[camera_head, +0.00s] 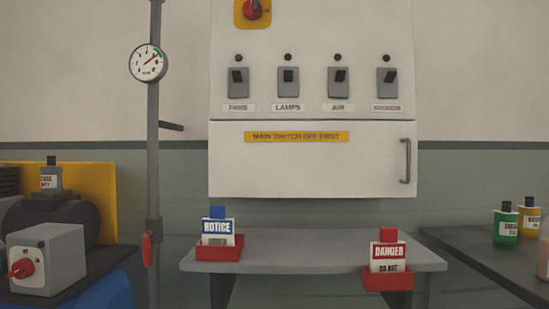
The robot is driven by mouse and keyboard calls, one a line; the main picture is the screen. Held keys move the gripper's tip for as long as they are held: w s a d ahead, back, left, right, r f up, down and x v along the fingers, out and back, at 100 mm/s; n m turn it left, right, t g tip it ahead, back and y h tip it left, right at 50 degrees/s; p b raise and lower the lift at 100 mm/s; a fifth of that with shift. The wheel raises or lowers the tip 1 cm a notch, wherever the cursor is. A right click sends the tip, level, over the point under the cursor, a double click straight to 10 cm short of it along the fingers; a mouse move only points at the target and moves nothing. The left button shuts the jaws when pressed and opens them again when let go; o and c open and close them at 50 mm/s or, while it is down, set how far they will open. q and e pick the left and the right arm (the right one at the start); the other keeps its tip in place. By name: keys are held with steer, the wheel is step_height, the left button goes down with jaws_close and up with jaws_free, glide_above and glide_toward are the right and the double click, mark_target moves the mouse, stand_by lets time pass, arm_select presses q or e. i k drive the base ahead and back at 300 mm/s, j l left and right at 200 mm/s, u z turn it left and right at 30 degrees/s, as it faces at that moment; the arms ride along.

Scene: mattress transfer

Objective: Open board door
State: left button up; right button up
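The white board (311,60) hangs on the wall in the middle of the head view. Its lower part is the door (300,172), a flat panel that sits flush and closed. A yellow label (296,137) on the door reads "MAIN SWITCH OFF FIRST". A grey vertical handle (406,161) is at the door's right edge. Above the door are several grey lever switches, among them FANS (238,83), LAMPS (288,82) and AIR (338,82). A red rotary switch on a yellow plate (253,11) is at the top, partly cut off. Neither of my grippers is in view.
A grey shelf (310,252) below the board holds a NOTICE tag in a red tray (219,252) and a DANGER tag in another (387,279). A gauge pipe (153,110) and machine stand left; a bench with bottles (506,224) stands right.

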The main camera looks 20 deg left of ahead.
mark_target(248, 159)
steer(key=i+u, duration=0.25)
steer(key=i, duration=0.25)
steer(key=i+l+u, duration=0.25)
steer(key=i, duration=0.25)
